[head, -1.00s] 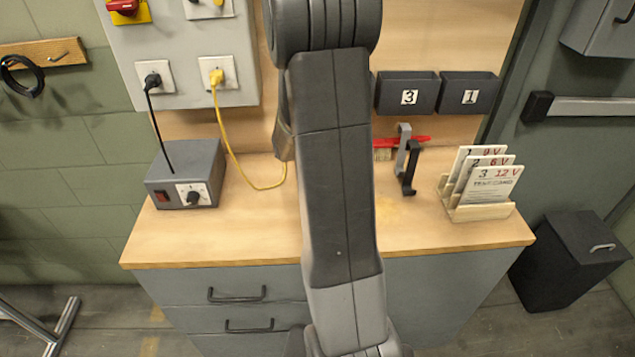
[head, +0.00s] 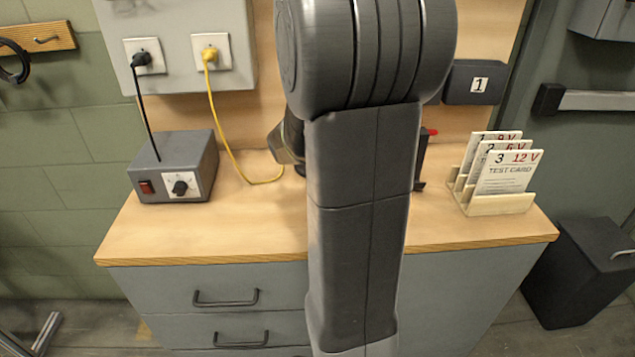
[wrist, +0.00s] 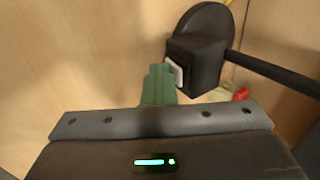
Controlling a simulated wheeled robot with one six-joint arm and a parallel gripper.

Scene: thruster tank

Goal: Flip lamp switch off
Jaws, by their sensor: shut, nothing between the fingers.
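In the wrist view a dark box (wrist: 193,62) with a pale rocker switch (wrist: 176,75) on its left face sits in front of a dark round plate (wrist: 207,25). A dark rod (wrist: 272,70) runs from it to the right. I take this to be the lamp switch. My gripper (wrist: 158,72) is shut and empty, its green fingers just left of the rocker. I cannot tell whether they touch it. In the head view my arm hides the fingers and the switch box.
A grey power box (head: 175,165) with a red switch and a knob stands at the bench's left, with a yellow cable (head: 232,150) nearby. A card rack (head: 500,203) is at the right. A red item (wrist: 240,94) lies past the switch. The front worktop (head: 250,220) is clear.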

